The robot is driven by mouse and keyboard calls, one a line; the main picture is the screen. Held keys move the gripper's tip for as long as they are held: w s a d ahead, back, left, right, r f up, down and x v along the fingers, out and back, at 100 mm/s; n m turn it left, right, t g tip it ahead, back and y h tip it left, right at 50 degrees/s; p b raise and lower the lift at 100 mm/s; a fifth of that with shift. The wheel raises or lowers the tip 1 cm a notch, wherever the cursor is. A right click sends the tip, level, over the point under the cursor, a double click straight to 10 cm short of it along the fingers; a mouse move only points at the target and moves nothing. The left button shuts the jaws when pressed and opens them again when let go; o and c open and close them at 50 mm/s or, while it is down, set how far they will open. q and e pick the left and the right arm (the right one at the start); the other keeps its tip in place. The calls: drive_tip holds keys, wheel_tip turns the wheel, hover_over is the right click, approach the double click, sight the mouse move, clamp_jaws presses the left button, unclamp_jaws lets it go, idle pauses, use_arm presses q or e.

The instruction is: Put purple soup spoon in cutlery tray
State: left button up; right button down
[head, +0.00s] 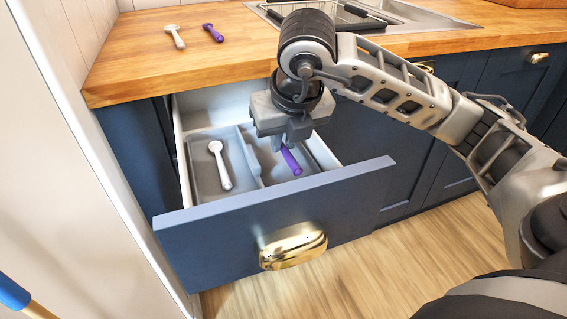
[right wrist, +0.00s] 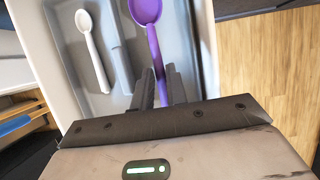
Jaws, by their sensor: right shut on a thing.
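The cutlery tray (head: 206,183) is grey and lies in the open drawer; it also shows in the right wrist view (right wrist: 72,65). My right gripper (head: 281,143) points down over the tray's right compartment, shut on a purple spoon (head: 291,162). In the right wrist view the purple spoon (right wrist: 155,45) runs between the fingers (right wrist: 160,82), bowl pointing away. Whether it touches the tray floor I cannot tell. A white spoon (head: 220,164) lies in the left compartment. Another purple utensil (head: 213,33) lies on the counter. My left gripper is not in view.
The drawer front (head: 290,207) with a brass handle (head: 293,245) stands out over the wooden floor. A white utensil (head: 175,36) lies on the wooden counter (head: 130,62), with a sink (head: 420,18) at the back. A pale wall or panel is close at left.

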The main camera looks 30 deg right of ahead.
sight(286, 150)
wheel_tip(286, 150, down, 4)
drive_tip(key=shift+r+b, duration=0.1)
drive_tip(key=shift+b, duration=0.3)
drive_tip(key=shift+f, duration=0.3)
drive_tip(key=c, duration=1.4)
unclamp_jaws()
